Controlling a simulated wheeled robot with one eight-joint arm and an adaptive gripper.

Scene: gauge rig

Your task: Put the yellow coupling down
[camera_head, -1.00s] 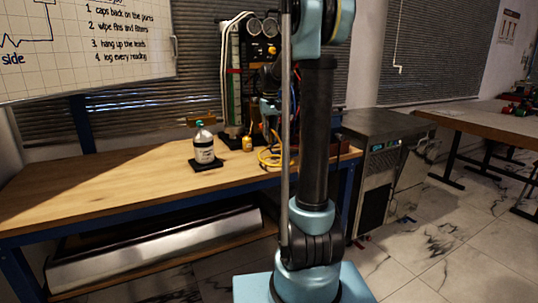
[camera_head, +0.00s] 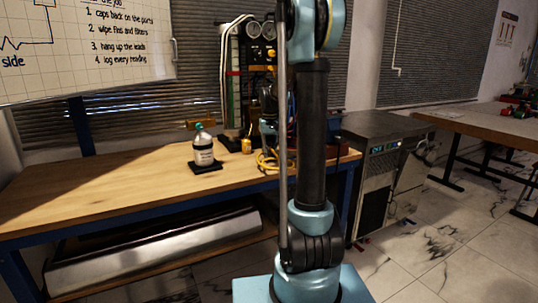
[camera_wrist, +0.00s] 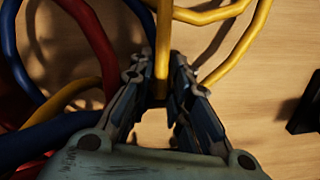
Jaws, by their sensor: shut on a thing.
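In the wrist view my gripper (camera_wrist: 162,82) is shut, its two fingers closed on the yellow hose end (camera_wrist: 163,40). The hose runs up the picture from between the fingertips. The yellow coupling itself is mostly hidden by the fingers. Wood bench top shows below and around the fingers; I cannot tell whether the held part touches it. In the head view my gripper is largely hidden by my arm, near the yellow hoses (camera_head: 266,160) on the bench.
Red and blue hoses (camera_wrist: 85,35) loop at the left of the wrist view, close to my gripper. On the bench (camera_head: 110,184) stand a bottle (camera_head: 203,157) on a black pad, a small yellow object (camera_head: 246,146) and the gauge rig (camera_head: 231,80). The bench's left part is clear.

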